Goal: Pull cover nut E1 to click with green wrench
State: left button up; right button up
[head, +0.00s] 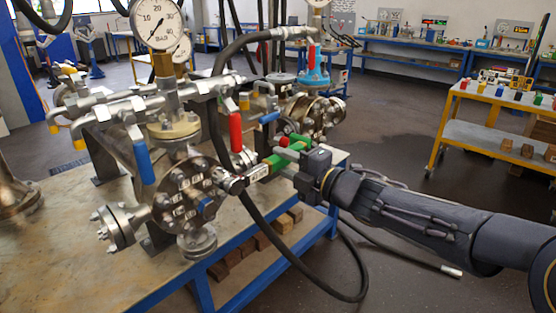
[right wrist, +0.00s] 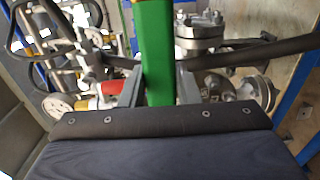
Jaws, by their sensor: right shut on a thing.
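The green wrench (head: 272,167) is held in my right gripper (head: 292,160), which is shut on its green handle. In the right wrist view the green handle (right wrist: 157,50) stands between the two fingers (right wrist: 157,90). The wrench's metal head (head: 232,183) reaches left to the right rim of the round flanged cover (head: 187,195), which carries several labelled nuts. The head appears to be at a nut on that rim; I cannot read which label it has or tell how fully it is seated. My left gripper is not in view.
The vessel stands on a blue-framed table (head: 90,270). A black hose (head: 275,235) loops down in front of it. A red-handled lever (head: 236,132) and a blue-handled one (head: 144,160) are close to the cover. A yellow cart (head: 490,140) stands at the right.

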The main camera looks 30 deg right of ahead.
aim_at(271, 155)
jog(key=x, duration=0.3)
jog(key=shift+w+a+b, duration=0.15)
jog(key=shift+b, duration=0.15)
jog(key=shift+w+r, duration=0.1)
jog(key=shift+w, duration=0.35)
jog(key=shift+x, duration=1)
jog(key=shift+b, duration=0.3)
